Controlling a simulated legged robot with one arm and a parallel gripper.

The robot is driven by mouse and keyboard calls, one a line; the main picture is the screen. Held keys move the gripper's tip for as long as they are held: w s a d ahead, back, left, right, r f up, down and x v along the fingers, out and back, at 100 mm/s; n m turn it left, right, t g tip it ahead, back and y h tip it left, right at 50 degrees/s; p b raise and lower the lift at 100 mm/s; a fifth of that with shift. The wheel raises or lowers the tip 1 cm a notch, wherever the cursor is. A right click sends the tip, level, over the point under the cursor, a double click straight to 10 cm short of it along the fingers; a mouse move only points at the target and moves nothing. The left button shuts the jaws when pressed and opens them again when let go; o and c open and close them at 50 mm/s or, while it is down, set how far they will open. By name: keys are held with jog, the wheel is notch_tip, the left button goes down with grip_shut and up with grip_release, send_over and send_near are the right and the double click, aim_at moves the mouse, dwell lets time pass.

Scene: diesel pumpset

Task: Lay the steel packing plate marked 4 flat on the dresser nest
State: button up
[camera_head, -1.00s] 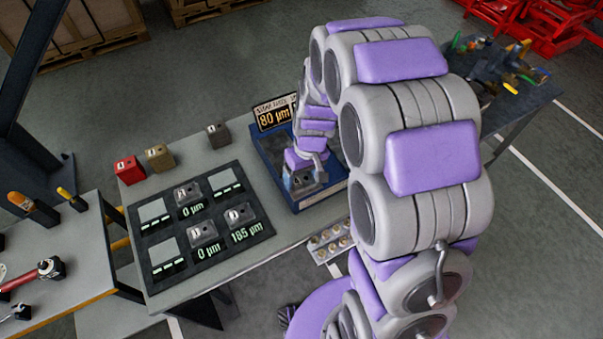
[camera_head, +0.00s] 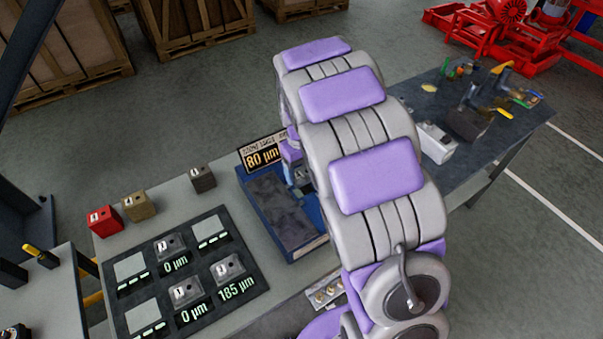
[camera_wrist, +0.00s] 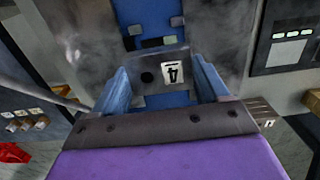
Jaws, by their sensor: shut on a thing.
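My gripper (camera_wrist: 161,66) is shut on a grey plate (camera_wrist: 172,73) with a white label reading 4, held between its two blue fingers. In the head view, my arm hides most of the gripper and the plate. They are near the right rear side of a blue tray (camera_head: 322,240). A dark grey bed (camera_head: 280,208) lies in the tray and looks bare where it shows. A sign reading 80 µm (camera_head: 262,155) stands behind the tray. No marking in view names the dresser nest, so I cannot tell for certain which part it is.
A black board (camera_head: 185,270) with labelled grey plates and readings is left of the tray. Red (camera_head: 104,220), tan (camera_head: 139,206) and dark (camera_head: 203,178) blocks stand behind it. A metal strip with brass parts (camera_head: 326,294) is in front. A dark table (camera_head: 405,95) stands right.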

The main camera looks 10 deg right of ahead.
jog(key=shift+p, duration=0.3)
jog(key=shift+s+f, duration=0.1)
jog(key=shift+f, duration=2.2)
jog(key=shift+r+p, duration=0.1)
jog(key=shift+p, duration=0.2)
jog(key=shift+f, duration=0.3)
jog(key=o, duration=1.5)
jog(key=shift+o, duration=0.2)
